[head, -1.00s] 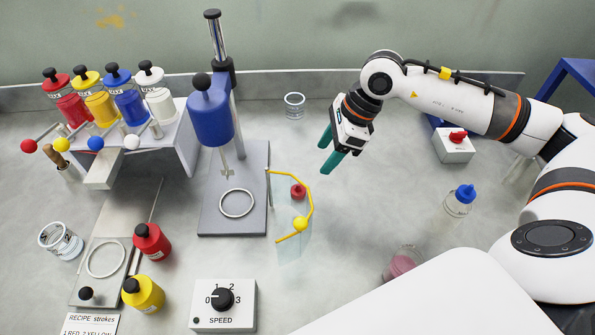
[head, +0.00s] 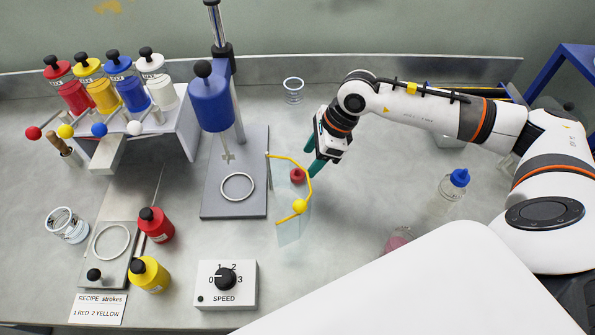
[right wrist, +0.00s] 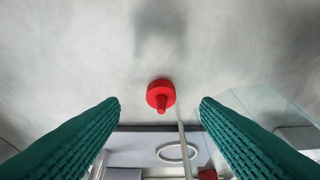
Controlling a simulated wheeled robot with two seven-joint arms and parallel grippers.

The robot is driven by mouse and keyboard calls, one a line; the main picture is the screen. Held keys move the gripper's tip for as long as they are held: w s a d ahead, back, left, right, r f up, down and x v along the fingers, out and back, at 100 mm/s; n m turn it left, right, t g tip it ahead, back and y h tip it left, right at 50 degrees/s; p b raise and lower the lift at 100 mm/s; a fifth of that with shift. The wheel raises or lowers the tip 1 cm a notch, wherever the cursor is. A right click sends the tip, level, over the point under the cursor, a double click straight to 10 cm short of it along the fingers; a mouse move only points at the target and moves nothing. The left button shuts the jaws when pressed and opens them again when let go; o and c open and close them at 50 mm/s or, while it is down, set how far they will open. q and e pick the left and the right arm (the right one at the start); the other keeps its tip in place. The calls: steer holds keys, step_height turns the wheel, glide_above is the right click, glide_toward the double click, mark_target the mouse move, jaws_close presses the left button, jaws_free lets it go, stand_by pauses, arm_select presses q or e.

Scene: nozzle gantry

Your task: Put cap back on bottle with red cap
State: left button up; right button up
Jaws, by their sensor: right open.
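The red cap (head: 297,175) lies on the bench beside the clear shield with the yellow edge. In the right wrist view the red cap (right wrist: 160,95) shows its spout and sits centred between the fingertips, farther off than they are. My right gripper (head: 310,157) has green fingers; it is open and empty, just above and to the right of the cap. An uncapped bottle with pinkish contents (head: 397,242) stands at the lower right, partly hidden by a white surface. My left gripper is not in view.
The clear shield (head: 289,225) stands close to the cap, by the mixer base (head: 212,205). A blue-capped bottle (head: 447,196) stands at the right. A speed box (head: 241,293) is at the front.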

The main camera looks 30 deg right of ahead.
steer(key=shift+a+f, duration=0.1)
steer(key=p+x, duration=0.2)
steer(key=x, duration=0.2)
steer(key=shift+a+f, duration=0.15)
steer(key=shift+a, duration=0.1)
steer(key=shift+w+f, duration=0.1)
steer(key=shift+f, duration=0.15)
steer(key=c, duration=1)
steer(key=shift+c, duration=0.2)
steer(key=shift+r, duration=0.1)
